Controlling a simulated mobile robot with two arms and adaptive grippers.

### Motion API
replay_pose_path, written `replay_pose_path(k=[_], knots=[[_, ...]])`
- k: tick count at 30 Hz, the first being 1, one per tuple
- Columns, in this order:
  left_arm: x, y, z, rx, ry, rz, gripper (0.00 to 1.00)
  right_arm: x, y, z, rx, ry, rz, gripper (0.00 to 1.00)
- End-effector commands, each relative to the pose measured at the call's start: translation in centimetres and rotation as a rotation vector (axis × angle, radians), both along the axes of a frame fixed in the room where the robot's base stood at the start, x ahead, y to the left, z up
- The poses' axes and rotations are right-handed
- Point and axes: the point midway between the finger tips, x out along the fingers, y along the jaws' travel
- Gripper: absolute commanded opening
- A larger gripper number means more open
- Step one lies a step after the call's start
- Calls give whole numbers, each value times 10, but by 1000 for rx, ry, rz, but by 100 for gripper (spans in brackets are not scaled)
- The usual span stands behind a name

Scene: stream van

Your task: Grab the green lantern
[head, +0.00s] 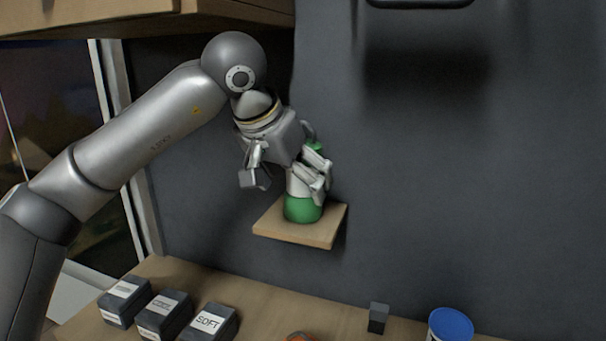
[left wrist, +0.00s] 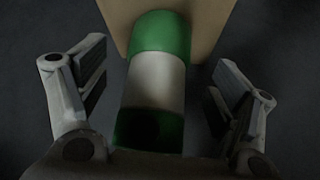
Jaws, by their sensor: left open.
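The green lantern (head: 302,208) stands upright on a small wooden wall shelf (head: 296,234). It has a green base, a pale middle band and a green top. My left gripper (head: 285,183) is at the lantern, with one finger in front of its middle and the other out to its left. In the left wrist view the lantern (left wrist: 157,82) lies between the two spread fingers of my left gripper (left wrist: 160,98), with a gap on each side. The gripper hides part of the lantern in the head view. My right gripper is not in view.
Below is a wooden counter (head: 270,295) with several dark labelled boxes, one marked SOFT (head: 209,323), a small dark block (head: 378,317) and a blue-lidded tub (head: 451,326). A wooden cabinet (head: 140,14) hangs above my left arm. The dark wall right of the shelf is clear.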

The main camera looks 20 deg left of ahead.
Motion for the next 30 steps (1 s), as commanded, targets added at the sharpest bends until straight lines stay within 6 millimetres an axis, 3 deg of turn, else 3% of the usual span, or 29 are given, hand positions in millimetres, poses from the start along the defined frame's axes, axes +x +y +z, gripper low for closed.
replay_pose_path(k=[4, 7, 15, 28, 30], knots=[[22, -6, 3, 0, 2, 1, 85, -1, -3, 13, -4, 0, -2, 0], [25, -6, -7, 1, 3, -1, 85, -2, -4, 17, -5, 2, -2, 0], [26, -6, -10, 1, 0, -1, 85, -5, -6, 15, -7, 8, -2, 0], [26, -6, -10, 1, 0, -1, 29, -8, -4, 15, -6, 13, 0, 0], [26, -6, -9, 0, -2, 0, 29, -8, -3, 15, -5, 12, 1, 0]])
